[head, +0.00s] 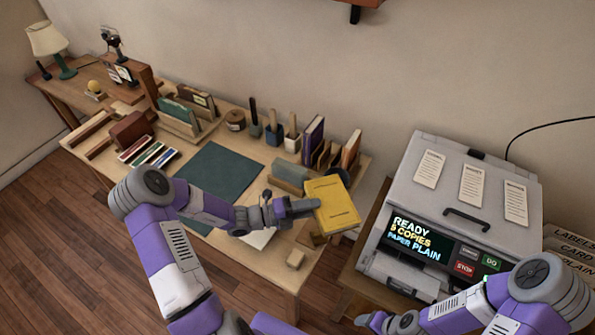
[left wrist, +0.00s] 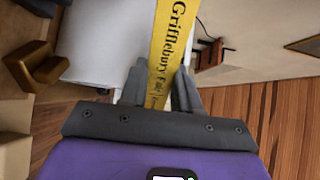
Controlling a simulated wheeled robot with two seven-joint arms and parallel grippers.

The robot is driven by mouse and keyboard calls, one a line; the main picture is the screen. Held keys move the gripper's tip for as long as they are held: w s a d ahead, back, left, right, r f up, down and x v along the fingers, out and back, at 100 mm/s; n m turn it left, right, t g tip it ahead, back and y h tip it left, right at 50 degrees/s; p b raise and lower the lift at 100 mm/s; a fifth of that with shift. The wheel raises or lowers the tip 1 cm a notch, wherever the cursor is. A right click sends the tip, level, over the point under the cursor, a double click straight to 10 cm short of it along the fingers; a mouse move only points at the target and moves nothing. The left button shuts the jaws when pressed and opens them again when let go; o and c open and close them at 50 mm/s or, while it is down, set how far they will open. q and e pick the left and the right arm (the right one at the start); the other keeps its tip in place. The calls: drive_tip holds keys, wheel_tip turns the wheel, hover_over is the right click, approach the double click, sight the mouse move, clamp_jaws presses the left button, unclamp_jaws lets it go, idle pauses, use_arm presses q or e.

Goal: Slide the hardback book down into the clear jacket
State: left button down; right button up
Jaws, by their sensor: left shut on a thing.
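The yellow hardback book (head: 333,205) is in my left gripper (head: 305,208), held above the right part of the desk, with its cover facing up and tilted. In the left wrist view its yellow spine (left wrist: 172,40), with dark lettering, lies between the two grey fingers of the left gripper (left wrist: 160,85). A pale grey-green panel (head: 290,173) stands in a wooden holder just behind and left of the book; I cannot tell whether it is the clear jacket. My right gripper (head: 372,320) is low at the bottom, far from the book, and its jaws are not clear.
A dark green mat (head: 218,172) covers the desk's middle. Upright books (head: 314,138) and pen cups (head: 274,133) line the back. A grey copier (head: 450,205) stands right of the desk.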

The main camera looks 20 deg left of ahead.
sight(305, 185)
use_arm(q)
drive_tip(key=w+a, duration=0.1)
drive_tip(key=a, duration=0.1)
drive_tip(key=w+a+n+t+y, duration=0.1)
drive_tip(key=w, duration=0.1)
drive_tip(key=w+a+r+t+y, duration=0.1)
drive_tip(key=a, duration=0.1)
drive_tip(key=shift+w+a+n, duration=0.3)
drive_tip(key=shift+n, duration=0.1)
drive_tip(key=w+a+r+n+t+y, duration=0.3)
drive_tip(key=w+a+r+n+y, duration=0.15)
drive_tip(key=a, duration=0.65)
wheel_tip(305, 185, down, 9)
drive_tip(key=w+b, duration=0.1)
drive_tip(key=b, duration=0.2)
drive_tip(key=shift+a+r+t+y, duration=0.2)
drive_tip(key=shift+a+t+y, duration=0.15)
drive_tip(key=shift+y, duration=0.1)
drive_tip(key=shift+f+b, duration=0.3)
drive_tip(key=shift+f, duration=0.3)
drive_tip(key=c, duration=0.8)
unclamp_jaws()
